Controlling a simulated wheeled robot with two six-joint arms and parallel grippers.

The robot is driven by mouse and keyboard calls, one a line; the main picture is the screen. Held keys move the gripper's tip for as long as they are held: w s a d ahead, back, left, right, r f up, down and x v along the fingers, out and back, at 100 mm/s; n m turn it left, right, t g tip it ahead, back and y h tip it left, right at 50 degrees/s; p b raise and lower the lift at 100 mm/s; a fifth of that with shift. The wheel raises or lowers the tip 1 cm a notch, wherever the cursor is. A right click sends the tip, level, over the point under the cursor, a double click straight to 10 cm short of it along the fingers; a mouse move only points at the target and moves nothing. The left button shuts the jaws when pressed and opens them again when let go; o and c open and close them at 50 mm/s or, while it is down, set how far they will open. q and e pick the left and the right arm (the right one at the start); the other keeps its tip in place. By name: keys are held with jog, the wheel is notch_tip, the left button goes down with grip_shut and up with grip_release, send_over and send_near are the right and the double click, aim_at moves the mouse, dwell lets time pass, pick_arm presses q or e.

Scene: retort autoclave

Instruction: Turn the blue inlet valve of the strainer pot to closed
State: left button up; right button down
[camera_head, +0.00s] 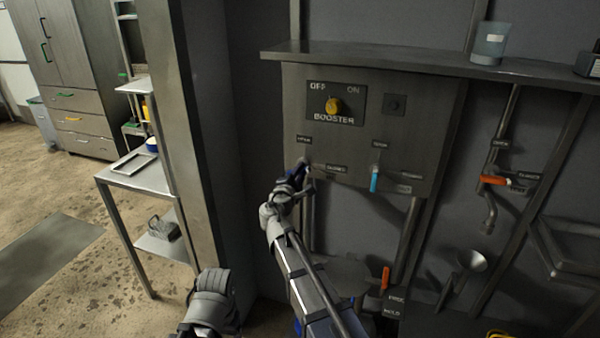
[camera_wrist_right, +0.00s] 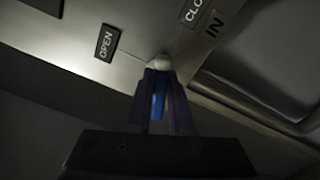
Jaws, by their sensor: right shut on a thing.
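The blue inlet valve handle (camera_wrist_right: 158,100) shows in the wrist view, running down from a pale round hub (camera_wrist_right: 158,63). My right gripper (camera_wrist_right: 160,105) is shut on this handle, with a dark finger on each side of it. In the head view my right gripper (camera_head: 302,172) is at the left valve on the grey panel and hides most of its handle. An OPEN label (camera_wrist_right: 106,42) and a partly cut-off CLOSED label (camera_wrist_right: 194,12) sit near the hub, with an IN label (camera_wrist_right: 212,28) beside it. In the wrist view the handle points to neither label. My left gripper is not in view.
A second, light blue valve handle (camera_head: 375,180) hangs down to the right on the same panel. The yellow booster knob (camera_head: 333,105) is above. An orange handle (camera_head: 493,181) is further right, and another orange handle (camera_head: 385,278) is lower. A metal side table (camera_head: 143,178) stands left.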

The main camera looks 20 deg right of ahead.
jog(key=shift+s+f+m, duration=0.1)
jog(key=shift+f+m, duration=0.1)
jog(key=shift+m, duration=2)
jog(key=c, duration=0.8)
grip_release()
jog(key=v, duration=0.7)
jog(key=shift+s+a, duration=0.2)
jog(key=shift+s, duration=0.1)
